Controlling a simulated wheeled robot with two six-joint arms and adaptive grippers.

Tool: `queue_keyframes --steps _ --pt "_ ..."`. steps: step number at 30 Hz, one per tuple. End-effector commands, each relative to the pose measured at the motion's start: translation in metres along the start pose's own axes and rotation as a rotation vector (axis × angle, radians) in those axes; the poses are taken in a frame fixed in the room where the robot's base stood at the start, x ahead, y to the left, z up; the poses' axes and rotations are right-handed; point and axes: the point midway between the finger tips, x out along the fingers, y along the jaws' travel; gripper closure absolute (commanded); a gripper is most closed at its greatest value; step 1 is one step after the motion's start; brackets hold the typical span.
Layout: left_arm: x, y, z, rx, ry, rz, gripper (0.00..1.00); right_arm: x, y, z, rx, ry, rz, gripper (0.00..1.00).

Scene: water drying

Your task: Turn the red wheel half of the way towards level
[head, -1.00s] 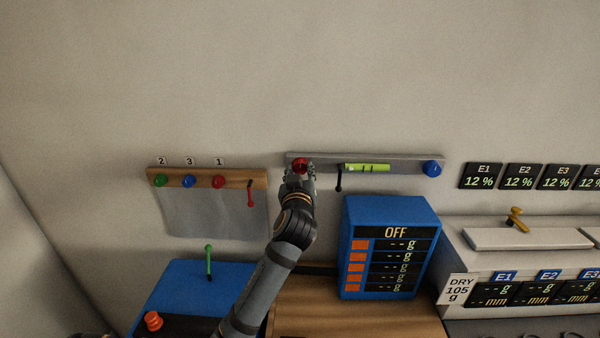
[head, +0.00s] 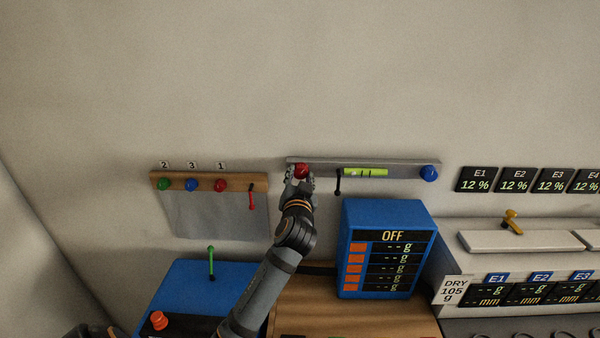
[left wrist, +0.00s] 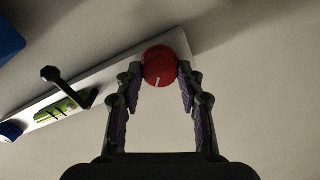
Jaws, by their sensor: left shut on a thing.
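The red wheel (head: 301,171) sits at the left end of a grey rail on the wall. It also shows in the left wrist view (left wrist: 159,66) with a short white mark on its face, between the fingertips. My left gripper (head: 300,178) is shut on the red wheel, one finger on each side. A yellow-green level vial (head: 365,172) is on the middle of the grey rail (head: 400,168), which also shows in the left wrist view (left wrist: 110,76). The right gripper does not show clearly.
A blue knob (head: 429,173) is at the rail's right end and a black lever (head: 338,181) hangs near the vial. Below stands a blue box (head: 387,215) reading OFF. A wooden rail (head: 240,182) with coloured knobs is to the left.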

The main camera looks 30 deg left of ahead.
Motion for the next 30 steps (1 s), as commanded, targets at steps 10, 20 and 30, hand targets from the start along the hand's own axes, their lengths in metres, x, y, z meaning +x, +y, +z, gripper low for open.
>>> queue_keyframes --steps 10,20,30 --pt "0.0 -0.001 -0.002 0.33 -0.002 0.001 0.94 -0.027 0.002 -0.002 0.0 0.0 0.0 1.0" --pt "0.0 -0.001 -0.002 0.642 -0.003 0.002 0.94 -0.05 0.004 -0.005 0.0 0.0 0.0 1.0" --pt "0.0 -0.001 -0.001 0.921 -0.003 0.002 0.94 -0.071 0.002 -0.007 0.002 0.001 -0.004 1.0"
